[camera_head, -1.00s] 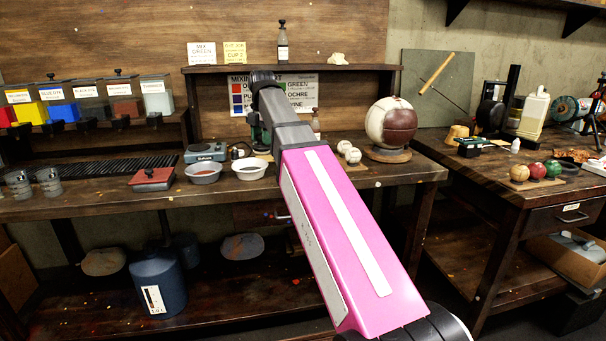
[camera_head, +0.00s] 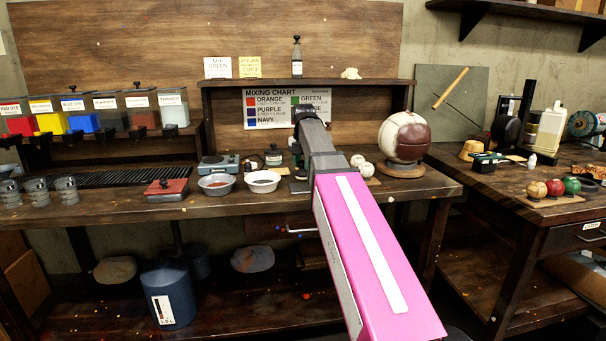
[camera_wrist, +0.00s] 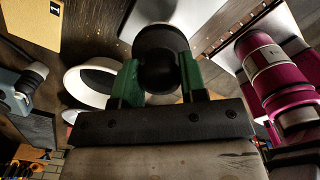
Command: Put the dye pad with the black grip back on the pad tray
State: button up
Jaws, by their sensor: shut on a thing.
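My gripper (camera_wrist: 160,80) has green fingers on either side of a black rounded grip (camera_wrist: 162,50) in the wrist view. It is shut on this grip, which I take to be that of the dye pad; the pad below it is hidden. In the head view my pink arm reaches over the main bench and its end hides most of the gripper and the pad. A dark flat slab (camera_head: 300,187) shows on the bench just left of my arm. I cannot tell for certain whether it is the pad tray.
Left of my arm stand a white bowl (camera_head: 262,182), a grey bowl (camera_head: 216,185), a red-topped box (camera_head: 166,187) and a blue-grey scale (camera_head: 217,165). Right of it are small white balls (camera_head: 362,167) and a large ball on a stand (camera_head: 404,137). The front bench edge is mostly clear.

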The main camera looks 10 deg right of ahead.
aim_at(303, 172)
notch_tip(303, 172, down, 4)
jog(key=shift+r, duration=0.1)
jog(key=o, duration=0.8)
notch_tip(303, 172, up, 12)
jog(key=shift+s+r, duration=0.1)
dwell(0.3)
